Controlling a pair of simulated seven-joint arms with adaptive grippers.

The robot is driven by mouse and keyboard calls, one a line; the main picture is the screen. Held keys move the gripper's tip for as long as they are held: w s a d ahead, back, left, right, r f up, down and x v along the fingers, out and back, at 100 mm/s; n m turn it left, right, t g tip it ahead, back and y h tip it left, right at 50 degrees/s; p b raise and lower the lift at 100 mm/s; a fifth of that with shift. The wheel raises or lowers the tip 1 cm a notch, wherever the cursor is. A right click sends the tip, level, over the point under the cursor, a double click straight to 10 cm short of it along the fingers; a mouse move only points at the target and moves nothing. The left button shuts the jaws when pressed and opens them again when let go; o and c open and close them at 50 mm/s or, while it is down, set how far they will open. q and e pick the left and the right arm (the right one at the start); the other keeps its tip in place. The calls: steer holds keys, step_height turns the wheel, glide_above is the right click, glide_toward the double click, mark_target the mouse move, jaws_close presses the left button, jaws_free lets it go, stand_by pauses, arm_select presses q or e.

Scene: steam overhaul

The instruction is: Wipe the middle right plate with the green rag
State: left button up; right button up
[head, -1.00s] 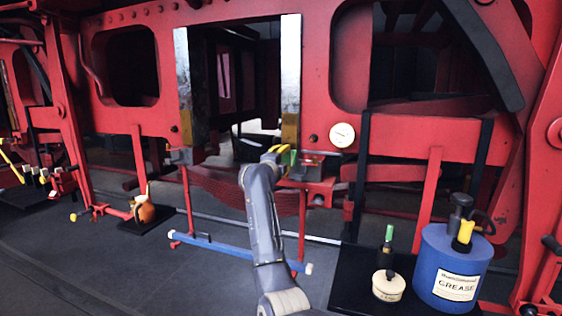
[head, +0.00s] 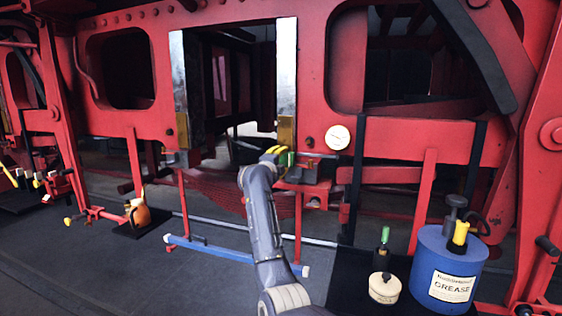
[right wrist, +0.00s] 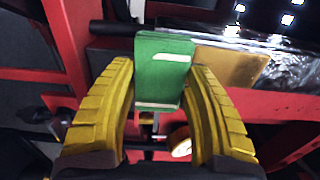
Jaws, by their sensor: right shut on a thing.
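The right plate (head: 287,70) is a tall, worn, silvery upright strip at the right edge of the middle opening, with a brownish-yellow lower section (head: 286,132). My right gripper (head: 276,152) has yellow fingers and is just below this lower end. It is shut on the green rag (right wrist: 160,65), which looks like a folded green block with pale stripes between the fingers in the right wrist view. The rag also shows small in the head view (head: 289,158). Behind it in the right wrist view are the yellowish section (right wrist: 230,65) and shiny metal. Contact with the plate cannot be told. My left gripper is out of view.
A matching left plate (head: 180,85) borders the opening. A round white gauge (head: 338,137) is on the red frame to the right. A blue grease can (head: 447,268), a cream tin (head: 384,288) and a green-topped bottle (head: 382,255) stand at lower right. A blue bar (head: 215,249) lies low.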

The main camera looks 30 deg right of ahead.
mark_target(286, 117)
steer(key=shift+x, duration=1.05)
steer(key=shift+r, duration=0.15)
stand_by(0.3)
steer(key=shift+a+r, duration=0.1)
steer(key=shift+r, duration=5.65)
steer(key=shift+r, duration=0.1)
steer(key=shift+r, duration=1.9)
steer(key=shift+f, duration=0.1)
steer(key=shift+f, duration=0.1)
